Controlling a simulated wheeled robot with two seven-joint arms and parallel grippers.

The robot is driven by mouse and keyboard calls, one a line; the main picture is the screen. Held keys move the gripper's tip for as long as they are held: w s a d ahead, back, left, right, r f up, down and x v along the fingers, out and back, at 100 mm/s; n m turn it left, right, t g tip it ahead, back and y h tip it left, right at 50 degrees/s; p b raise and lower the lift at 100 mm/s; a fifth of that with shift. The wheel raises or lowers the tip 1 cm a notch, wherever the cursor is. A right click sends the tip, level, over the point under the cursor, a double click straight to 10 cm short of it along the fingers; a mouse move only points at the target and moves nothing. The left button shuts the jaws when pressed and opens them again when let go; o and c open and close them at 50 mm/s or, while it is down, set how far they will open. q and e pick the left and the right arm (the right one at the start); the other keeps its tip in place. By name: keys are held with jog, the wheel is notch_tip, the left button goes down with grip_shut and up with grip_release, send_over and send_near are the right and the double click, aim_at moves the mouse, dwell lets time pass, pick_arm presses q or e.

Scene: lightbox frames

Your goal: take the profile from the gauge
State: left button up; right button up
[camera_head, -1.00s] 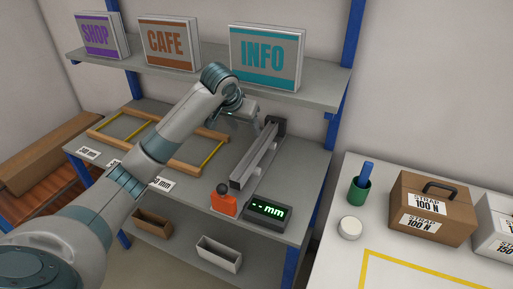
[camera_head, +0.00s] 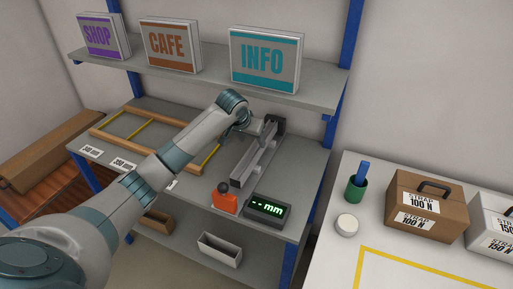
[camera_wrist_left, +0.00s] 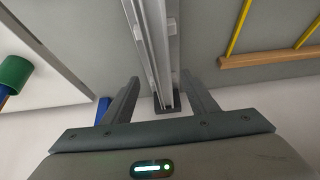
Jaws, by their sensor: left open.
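A display (camera_head: 267,209) reading "--mm" and an orange block with a black knob (camera_head: 224,201) stand at the near end.
A wooden frame with yellow strips (camera_head: 130,125) lies left of the gauge. A shelf (camera_head: 200,83) with SHOP, CAFE and INFO signs overhangs the back. On the right, a white table (camera_head: 335,250) holds a green cup (camera_head: 355,190), a white disc and strap boxes.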

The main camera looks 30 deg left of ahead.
aim_at(255, 147)
pick_arm(q)
jog(key=x, duration=0.2)
jog(key=shift+w+f, duration=0.15)
jog(key=shift+f, duration=0.2)
pick_arm(e)
jog(key=shift+s+d+r, duration=0.2)
jog(key=shift+d+r, duration=0.05)
jog(key=shift+r, duration=0.2)
jog(key=shift+d, duration=0.2)
pick_arm(q)
jog(key=shift+w+a+f+p, duration=0.1)
jog(key=shift+w+f+p, duration=0.4)
jog(key=shift+p, duration=0.4)
jog(key=shift+p+x, duration=0.45)
jog(key=shift+x, duration=0.5)
jog(key=shift+w+f, duration=0.25)
jog(key=shift+f, duration=0.45)
jog(key=shift+w+f, duration=0.1)
jog(key=shift+f, duration=0.1)
pick_arm(e)
jog(key=r, duration=0.2)
jog(key=shift+a+r, duration=0.3)
